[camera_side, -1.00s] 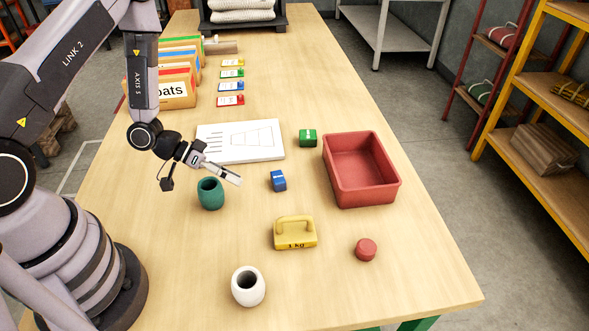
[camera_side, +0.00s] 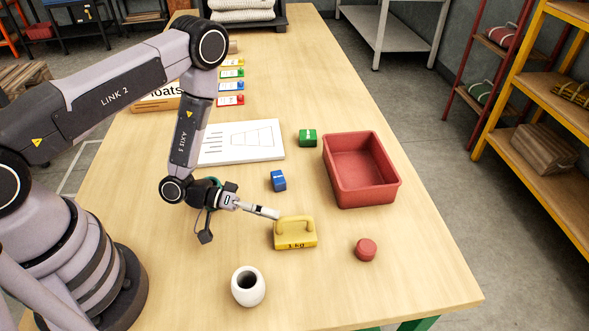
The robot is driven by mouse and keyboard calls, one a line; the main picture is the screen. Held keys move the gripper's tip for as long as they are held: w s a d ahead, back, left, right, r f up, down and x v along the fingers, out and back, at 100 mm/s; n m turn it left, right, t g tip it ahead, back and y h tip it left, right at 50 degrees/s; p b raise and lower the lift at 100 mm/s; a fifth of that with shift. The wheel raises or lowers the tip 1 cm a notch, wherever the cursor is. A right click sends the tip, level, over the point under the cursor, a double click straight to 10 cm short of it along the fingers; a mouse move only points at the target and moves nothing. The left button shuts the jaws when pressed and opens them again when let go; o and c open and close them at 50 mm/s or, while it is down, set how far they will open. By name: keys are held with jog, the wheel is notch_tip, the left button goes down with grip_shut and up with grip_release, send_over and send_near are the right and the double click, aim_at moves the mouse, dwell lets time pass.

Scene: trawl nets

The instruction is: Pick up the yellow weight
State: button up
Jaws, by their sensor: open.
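The yellow weight (camera_side: 295,241) stands upright on the table, with a handle on top and "1 kg" on its front face. My gripper (camera_side: 272,213) is open and empty. Its fingertips are at the upper left of the weight, close to the left end of the handle. I cannot tell from this view whether they touch it.
A red bin (camera_side: 361,195) stands to the upper right. A blue block (camera_side: 278,180), a green block (camera_side: 307,138), a red cylinder (camera_side: 366,250) and a white pot (camera_side: 248,286) stand around the weight. A teal pot is mostly hidden behind my arm.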

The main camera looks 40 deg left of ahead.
aim_at(294, 217)
jog(key=x, duration=0.5)
jog(key=shift+w+f, duration=0.1)
jog(key=shift+w, duration=0.1)
jog(key=shift+a, duration=0.1)
grip_shut()
